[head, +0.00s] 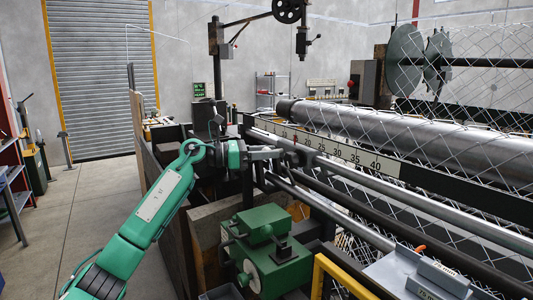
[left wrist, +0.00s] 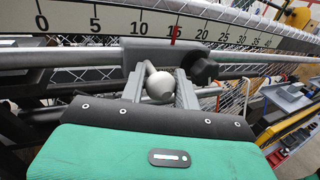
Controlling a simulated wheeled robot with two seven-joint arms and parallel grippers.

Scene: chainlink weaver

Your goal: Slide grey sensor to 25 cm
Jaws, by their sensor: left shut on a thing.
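The grey sensor (left wrist: 140,52) is a block on a long rail below the numbered scale (left wrist: 110,22). It has a round grey ball handle (left wrist: 160,86) in front and a dark knob (left wrist: 204,70) at its right. A thin red pointer (left wrist: 173,30) stands at about the 15 mark. My left gripper (left wrist: 161,90) is shut on the ball handle, with one finger on each side. In the head view, my left gripper (head: 264,153) reaches the rail from the left, and the red pointer shows (head: 295,139). My right gripper is not in view.
The rail (head: 430,210) and scale (head: 350,153) run on to the right, past 25. Chain-link mesh (head: 470,110) and a big roller (head: 400,135) lie behind. A green machine block (head: 275,265) and a yellow frame (head: 335,270) stand below in front.

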